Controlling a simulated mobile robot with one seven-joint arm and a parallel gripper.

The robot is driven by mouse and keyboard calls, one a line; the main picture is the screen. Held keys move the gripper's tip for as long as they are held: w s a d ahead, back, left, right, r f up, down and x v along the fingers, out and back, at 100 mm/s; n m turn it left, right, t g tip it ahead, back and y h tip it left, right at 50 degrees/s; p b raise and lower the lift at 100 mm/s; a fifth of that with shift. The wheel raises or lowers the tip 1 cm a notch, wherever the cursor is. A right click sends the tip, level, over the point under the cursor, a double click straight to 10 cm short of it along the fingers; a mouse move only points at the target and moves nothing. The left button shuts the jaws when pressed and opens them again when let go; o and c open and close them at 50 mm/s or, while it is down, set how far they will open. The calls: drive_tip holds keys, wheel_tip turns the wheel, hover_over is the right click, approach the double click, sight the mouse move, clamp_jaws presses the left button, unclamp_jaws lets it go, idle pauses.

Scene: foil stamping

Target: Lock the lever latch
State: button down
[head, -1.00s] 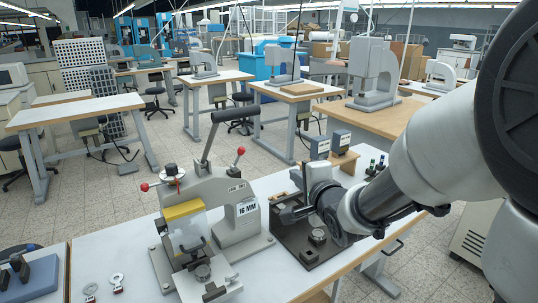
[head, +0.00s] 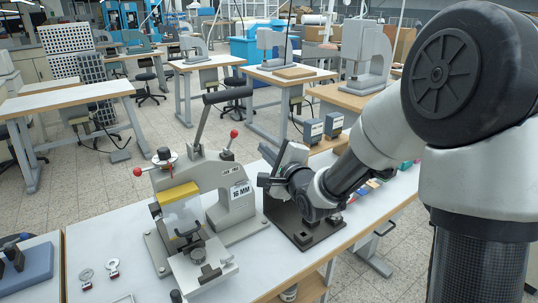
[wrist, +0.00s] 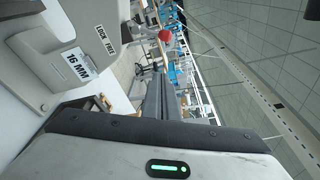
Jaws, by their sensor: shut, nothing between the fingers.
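The foil stamping press (head: 215,205) is grey with a yellow bar at its front. A short lever with a red ball (head: 234,133) rises from its upper right side, and the red ball also shows in the wrist view (wrist: 165,35). Below it is a label reading LOCK and FREE (wrist: 106,41). I cannot tell which word the lever points to. My gripper (head: 264,181) is shut and empty, right of the press and lower than the red ball. In the wrist view its fingers (wrist: 161,85) point towards the area below the ball, apart from it.
A long black handle (head: 227,96) slants up from the press, and another red ball (head: 138,171) sticks out at its left. A dark base plate (head: 305,232) lies under my gripper. Small metal parts (head: 112,268) lie on the white table at front left.

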drive_tip(key=w+a+r, duration=0.1)
drive_tip(key=w+a, duration=0.3)
drive_tip(key=a, duration=0.1)
drive_tip(key=shift+a, duration=0.25)
idle(0.3)
